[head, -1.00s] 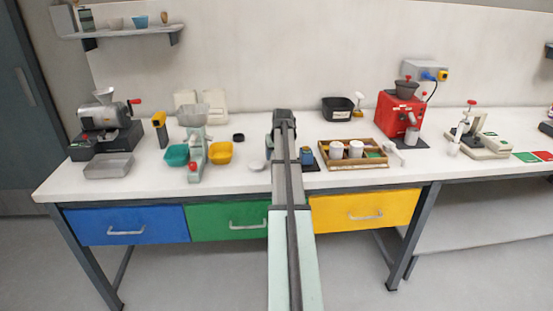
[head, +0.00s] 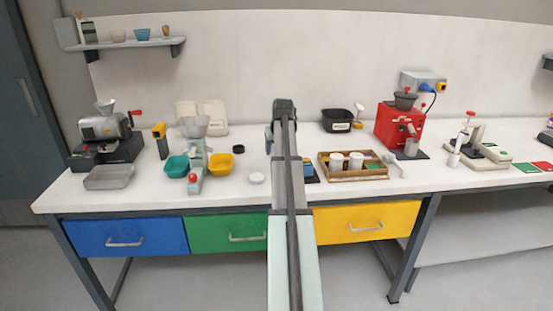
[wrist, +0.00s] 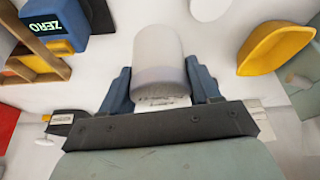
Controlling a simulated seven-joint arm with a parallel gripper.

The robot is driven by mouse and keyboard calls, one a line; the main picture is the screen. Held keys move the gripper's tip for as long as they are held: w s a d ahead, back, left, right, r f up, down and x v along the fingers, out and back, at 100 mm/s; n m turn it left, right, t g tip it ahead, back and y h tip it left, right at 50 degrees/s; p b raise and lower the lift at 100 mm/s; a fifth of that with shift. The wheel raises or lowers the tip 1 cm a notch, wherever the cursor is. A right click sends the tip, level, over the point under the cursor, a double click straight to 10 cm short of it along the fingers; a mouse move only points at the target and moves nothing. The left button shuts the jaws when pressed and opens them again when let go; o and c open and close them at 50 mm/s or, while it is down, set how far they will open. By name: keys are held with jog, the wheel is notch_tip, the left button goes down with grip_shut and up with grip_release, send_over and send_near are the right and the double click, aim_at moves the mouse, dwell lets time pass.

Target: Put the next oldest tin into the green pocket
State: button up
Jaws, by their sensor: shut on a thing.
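My gripper (wrist: 160,82) is shut on a white tin (wrist: 158,50) with a grey band at its near end, in the wrist view. Small print by the band is too blurred to read. In the head view my own arm hides most of the gripper and the held tin. A wooden tray (head: 352,179) right of my arm holds two white tins, one on the left (head: 336,161) and one in the middle (head: 356,160). The green pocket (head: 375,165) shows at the tray's right side, with no tin seen in it.
A white round piece (head: 256,178) lies left of my arm. A red machine (head: 400,125) stands behind the tray.

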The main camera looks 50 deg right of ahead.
notch_tip(320, 180, up, 2)
jog(key=shift+r, duration=0.1)
jog(key=shift+s+d+r, duration=0.1)
jog(key=shift+s+d, duration=0.05)
jog(key=shift+d, duration=0.2)
jog(key=s+d+m+g+h, duration=0.2)
jog(key=s+d+m+g, duration=0.3)
jog(key=s+d+m, duration=1.65)
jog(key=shift+s+d+f+n, duration=1.25)
jog(key=shift+s+f+n, duration=0.05)
jog(key=shift+f, duration=0.2)
jog(key=shift+s+d+f+n, duration=1.3)
jog(key=shift+f+n, duration=0.05)
jog(key=shift+f, duration=0.1)
jog(key=shift+s+d+f+n, duration=1.25)
jog(key=shift+s+f+n, duration=0.05)
jog(key=shift+f, duration=0.2)
jog(key=o, duration=1.2)
jog(key=shift+f, duration=0.1)
jog(key=shift+c, duration=0.2)
jog(key=v, duration=1.2)
jog(key=shift+s+r, duration=0.15)
jog(key=shift+r, duration=0.05)
jog(key=shift+d, duration=0.1)
